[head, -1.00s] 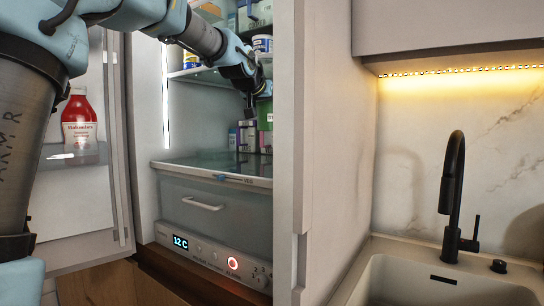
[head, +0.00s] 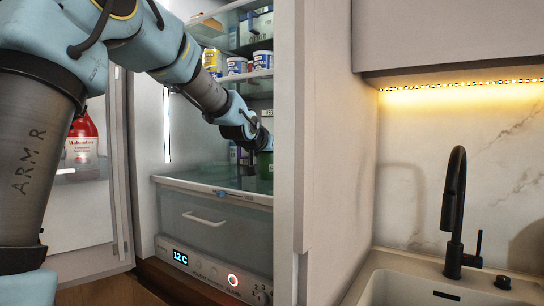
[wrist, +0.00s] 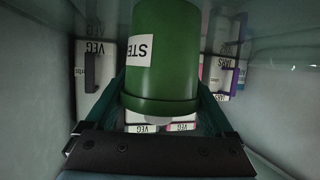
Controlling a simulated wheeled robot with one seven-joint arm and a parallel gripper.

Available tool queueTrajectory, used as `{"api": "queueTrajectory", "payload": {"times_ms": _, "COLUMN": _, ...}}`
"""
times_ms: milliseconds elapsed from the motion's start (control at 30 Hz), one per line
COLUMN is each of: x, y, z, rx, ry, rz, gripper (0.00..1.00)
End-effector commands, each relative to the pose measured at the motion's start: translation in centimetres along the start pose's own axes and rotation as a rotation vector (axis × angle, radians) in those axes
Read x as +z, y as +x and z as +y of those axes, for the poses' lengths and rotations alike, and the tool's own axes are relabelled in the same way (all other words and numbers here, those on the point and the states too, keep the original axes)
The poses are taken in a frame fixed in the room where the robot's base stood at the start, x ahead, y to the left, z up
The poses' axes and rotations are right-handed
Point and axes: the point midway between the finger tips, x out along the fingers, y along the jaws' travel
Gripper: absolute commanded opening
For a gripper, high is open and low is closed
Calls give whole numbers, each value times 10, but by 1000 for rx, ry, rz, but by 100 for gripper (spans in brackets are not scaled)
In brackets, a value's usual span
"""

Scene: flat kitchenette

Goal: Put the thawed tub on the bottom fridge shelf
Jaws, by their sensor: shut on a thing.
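The tub is a green cylinder with a white label reading "STE" (wrist: 160,55) in the wrist view. My gripper (wrist: 162,108) is shut on it, with a finger on each side. In the head view my gripper (head: 262,140) is inside the open fridge. The green tub (head: 265,165) shows below it, low over the bottom shelf (head: 195,186), partly cut off by the fridge's right side. I cannot tell whether its base touches the shelf.
Boxes labelled VEG (wrist: 95,68) and other cartons (wrist: 222,70) stand around the tub. Cans (head: 236,66) sit on a shelf above. A drawer (head: 205,215) is below the bottom shelf. The open door with a red bottle (head: 82,140) is left; a sink is right.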

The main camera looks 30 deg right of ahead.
Motion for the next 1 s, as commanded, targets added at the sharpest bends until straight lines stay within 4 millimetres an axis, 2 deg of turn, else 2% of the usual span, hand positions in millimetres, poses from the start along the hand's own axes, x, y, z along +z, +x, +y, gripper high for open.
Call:
{"api": "queueTrajectory", "payload": {"times_ms": 100, "x": 1, "y": 0, "z": 0, "rx": 0, "ry": 0, "rz": 2, "gripper": 9}}
{"api": "queueTrajectory", "payload": {"times_ms": 133, "x": 2, "y": 1, "z": 0, "rx": 0, "ry": 0, "rz": 0, "gripper": 89}}
{"api": "queueTrajectory", "payload": {"times_ms": 233, "x": 1, "y": 0, "z": 0, "rx": 0, "ry": 0, "rz": 0, "gripper": 100}}
{"api": "queueTrajectory", "payload": {"times_ms": 567, "x": -1, "y": -2, "z": 0, "rx": -1, "ry": 0, "rz": 1, "gripper": 100}}
{"api": "queueTrajectory", "payload": {"times_ms": 1000, "x": -2, "y": -46, "z": -3, "rx": -3, "ry": -4, "rz": 1, "gripper": 100}}
